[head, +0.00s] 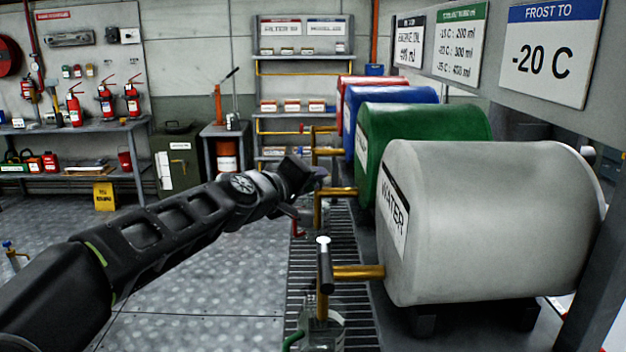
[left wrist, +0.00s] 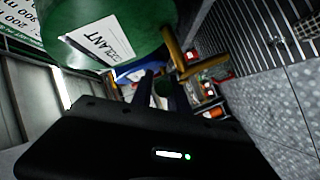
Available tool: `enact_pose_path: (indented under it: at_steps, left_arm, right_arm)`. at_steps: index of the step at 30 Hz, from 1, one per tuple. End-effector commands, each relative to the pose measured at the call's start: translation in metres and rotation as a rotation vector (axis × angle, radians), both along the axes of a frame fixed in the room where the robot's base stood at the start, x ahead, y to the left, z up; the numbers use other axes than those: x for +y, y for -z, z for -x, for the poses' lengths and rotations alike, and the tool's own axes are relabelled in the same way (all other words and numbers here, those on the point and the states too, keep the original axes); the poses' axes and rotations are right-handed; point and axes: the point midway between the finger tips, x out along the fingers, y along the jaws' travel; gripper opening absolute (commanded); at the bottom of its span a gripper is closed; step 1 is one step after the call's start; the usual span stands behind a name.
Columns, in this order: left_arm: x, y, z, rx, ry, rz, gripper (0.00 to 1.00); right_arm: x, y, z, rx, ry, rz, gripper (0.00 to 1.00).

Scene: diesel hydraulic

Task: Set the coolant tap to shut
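The green coolant drum (head: 425,130) lies on its side behind the grey water drum. Its brass tap pipe (head: 340,191) sticks out to the left, with a downward spout. My left gripper (head: 308,176) is at the outer end of this pipe and hides the tap's handle, so its setting cannot be told. In the left wrist view the drum (left wrist: 110,25) with its coolant label is at the top, and the brass pipe (left wrist: 175,52) comes down just beyond my fingers. The two dark fingers (left wrist: 162,90) stand apart with a gap between them. My right gripper is not in view.
Blue and red drums stand behind.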

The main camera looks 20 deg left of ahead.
Motion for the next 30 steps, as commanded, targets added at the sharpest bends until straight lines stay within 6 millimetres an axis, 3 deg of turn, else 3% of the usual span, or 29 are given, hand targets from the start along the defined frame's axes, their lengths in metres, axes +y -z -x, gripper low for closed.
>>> enact_pose_path:
  at_steps: [7,30]
  left_arm:
    - [0.0000,0.0000,0.0001,0.000,0.000,0.000,0.00]
    - [0.0001,0.0004,0.0002,0.001,-0.001,0.000,0.00]
  right_arm:
    - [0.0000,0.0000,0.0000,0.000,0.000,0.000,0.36]
    - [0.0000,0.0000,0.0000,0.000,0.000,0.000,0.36]
